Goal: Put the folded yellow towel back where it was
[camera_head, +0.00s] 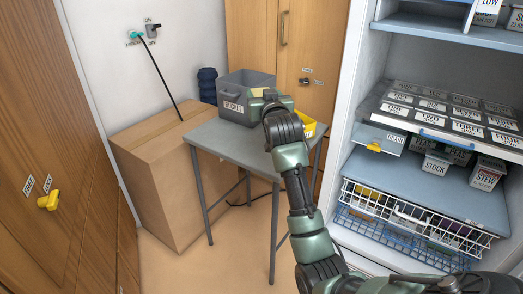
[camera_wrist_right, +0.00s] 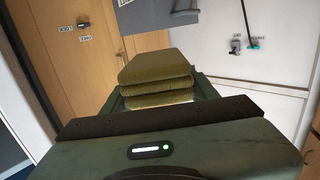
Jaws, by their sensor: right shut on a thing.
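The folded yellow towel (camera_wrist_right: 157,75) shows in the wrist view as a thick stack of layers, held in my right gripper (camera_wrist_right: 155,100). In the head view only a small pale yellow part of the towel (camera_head: 257,92) shows past my right gripper (camera_head: 266,97). There the gripper is over or just in front of the grey bin (camera_head: 233,107) on the small grey table. I cannot tell whether the towel is above the bin's opening or in front of it. My left gripper is not in view.
The grey table (camera_head: 206,139) has free room at its front left. A yellow bin (camera_head: 309,128) sits at its right, partly behind my arm. A large cardboard box (camera_head: 147,170) stands at left. The open shelf unit at right has a wire basket (camera_head: 405,222) and labelled boxes.

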